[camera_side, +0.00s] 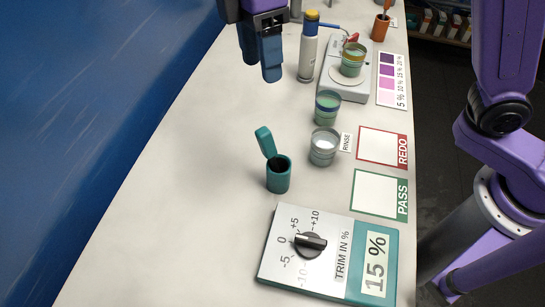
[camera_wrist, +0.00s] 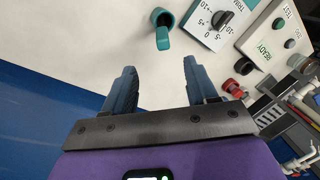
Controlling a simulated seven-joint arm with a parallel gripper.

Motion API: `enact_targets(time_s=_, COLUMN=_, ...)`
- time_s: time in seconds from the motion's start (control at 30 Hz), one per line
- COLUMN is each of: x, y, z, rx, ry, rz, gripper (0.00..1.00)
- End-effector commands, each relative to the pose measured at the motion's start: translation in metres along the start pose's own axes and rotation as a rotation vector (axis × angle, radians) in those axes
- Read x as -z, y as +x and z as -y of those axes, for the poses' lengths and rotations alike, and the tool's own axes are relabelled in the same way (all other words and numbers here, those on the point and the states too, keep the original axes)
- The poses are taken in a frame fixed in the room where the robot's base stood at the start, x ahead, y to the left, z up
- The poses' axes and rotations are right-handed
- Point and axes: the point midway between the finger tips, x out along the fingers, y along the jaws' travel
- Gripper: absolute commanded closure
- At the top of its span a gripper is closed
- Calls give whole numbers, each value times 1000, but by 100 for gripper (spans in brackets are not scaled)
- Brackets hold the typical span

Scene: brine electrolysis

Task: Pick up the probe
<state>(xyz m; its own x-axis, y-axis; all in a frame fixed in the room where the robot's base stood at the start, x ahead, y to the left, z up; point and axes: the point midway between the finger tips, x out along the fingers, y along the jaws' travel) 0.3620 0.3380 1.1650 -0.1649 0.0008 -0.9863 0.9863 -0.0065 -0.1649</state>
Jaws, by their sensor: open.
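A teal piece with a flat rounded head (camera_side: 265,142) leans out of a small teal cup-shaped holder (camera_side: 278,177) on the white table; it looks like the probe, though I cannot be certain. Its lower end is hidden inside the holder. In the wrist view the teal head (camera_wrist: 163,39) shows beyond my fingers, with the holder (camera_wrist: 161,17) behind it. My gripper (camera_side: 270,72) is in the air, farther back along the table than the holder. In the wrist view my gripper (camera_wrist: 159,68) is open, with nothing between its fingers.
A trim dial box (camera_side: 330,255) reading 15 % stands in front of the holder. Glass cups (camera_side: 323,147) (camera_side: 327,107), PASS (camera_side: 377,194) and REDO (camera_side: 381,146) pads lie to the right. A yellow-capped white cylinder (camera_side: 308,52) and a scale (camera_side: 340,80) stand behind. The table's left side is clear.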

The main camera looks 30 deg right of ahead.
Motion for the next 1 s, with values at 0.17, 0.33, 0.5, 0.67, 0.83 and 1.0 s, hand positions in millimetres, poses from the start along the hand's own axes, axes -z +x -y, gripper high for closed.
enact_targets(time_s=0.17, x=0, y=23, z=0, rx=4, ry=0, rz=3, gripper=43)
enact_targets(time_s=0.33, x=-1, y=56, z=0, rx=5, ry=1, rz=4, gripper=43)
enact_targets(time_s=0.5, x=0, y=87, z=0, rx=4, ry=2, rz=3, gripper=43)
enact_targets(time_s=0.67, x=0, y=110, z=0, rx=3, ry=1, rz=2, gripper=43)
enact_targets(time_s=0.83, x=0, y=120, z=0, rx=1, ry=1, rz=0, gripper=43)
enact_targets(time_s=1.0, x=1, y=136, z=2, rx=2, ry=1, rz=2, gripper=43)
